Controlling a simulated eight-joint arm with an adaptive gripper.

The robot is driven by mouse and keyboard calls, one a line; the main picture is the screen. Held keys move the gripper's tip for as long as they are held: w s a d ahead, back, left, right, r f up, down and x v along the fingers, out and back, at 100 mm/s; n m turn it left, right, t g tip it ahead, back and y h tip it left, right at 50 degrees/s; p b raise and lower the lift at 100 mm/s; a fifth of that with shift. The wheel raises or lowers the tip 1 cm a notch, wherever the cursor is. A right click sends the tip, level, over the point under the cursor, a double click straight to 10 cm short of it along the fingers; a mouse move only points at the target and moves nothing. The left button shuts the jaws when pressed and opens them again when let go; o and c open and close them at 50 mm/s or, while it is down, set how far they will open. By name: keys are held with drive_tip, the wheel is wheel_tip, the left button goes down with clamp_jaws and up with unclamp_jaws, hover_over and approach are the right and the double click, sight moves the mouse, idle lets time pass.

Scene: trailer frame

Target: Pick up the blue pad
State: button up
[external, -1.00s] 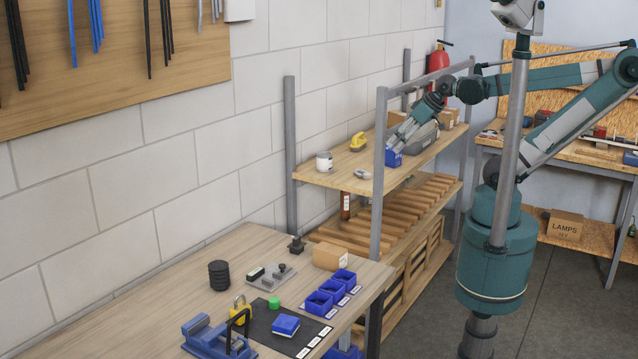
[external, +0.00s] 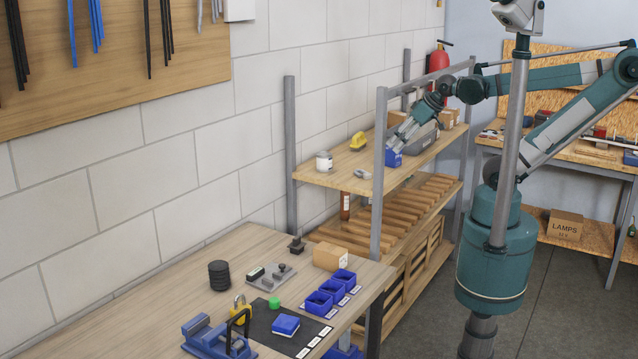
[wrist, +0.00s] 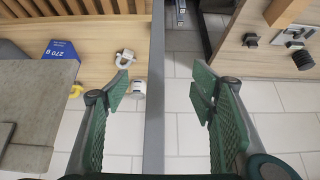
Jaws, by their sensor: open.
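A blue pad with a pale underside (external: 285,325) lies on a dark mat on the near workbench in the external view. I cannot make it out for sure in the wrist view. My gripper (external: 393,146) is over the upper shelf, far behind and to the right of the pad, close to a blue box (external: 393,159). In the wrist view my gripper (wrist: 163,88) has its two green-padded fingers wide apart, with nothing held. The blue box, marked "270 g" (wrist: 60,50), shows left of the fingers there.
A grey shelf post (wrist: 154,90) runs between the fingers in the wrist view. The shelf (external: 345,176) also holds a white can (external: 324,161) and a yellow tool (external: 357,142). Blue bins (external: 332,290), a green cap (external: 274,302) and a blue vise (external: 212,338) surround the pad.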

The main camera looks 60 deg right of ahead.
drive_tip(key=shift+r, duration=0.1)
wheel_tip(320, 180, up, 26)
drive_tip(key=w+a+r+n+g+y+b, duration=0.1)
drive_tip(key=w+a+r+n, duration=0.25)
drive_tip(key=a, duration=0.55)
drive_tip(key=w+a+r+n+g+b, duration=0.1)
drive_tip(key=w+a+r+n, duration=0.1)
drive_tip(key=w+a, duration=0.5)
drive_tip(key=w+a+r+n+g+y, duration=0.1)
drive_tip(key=w+a+r+n+g, duration=0.15)
drive_tip(key=a, duration=0.85)
drive_tip(key=n+g+h+b, duration=0.2)
drive_tip(key=n+g+b, duration=0.1)
drive_tip(key=n, duration=0.9)
hover_over(286, 321)
wheel_tip(286, 321, down, 60)
drive_tip(key=shift+s+f, duration=0.1)
drive_tip(key=shift+f, duration=0.15)
drive_tip(key=shift+f, duration=0.15)
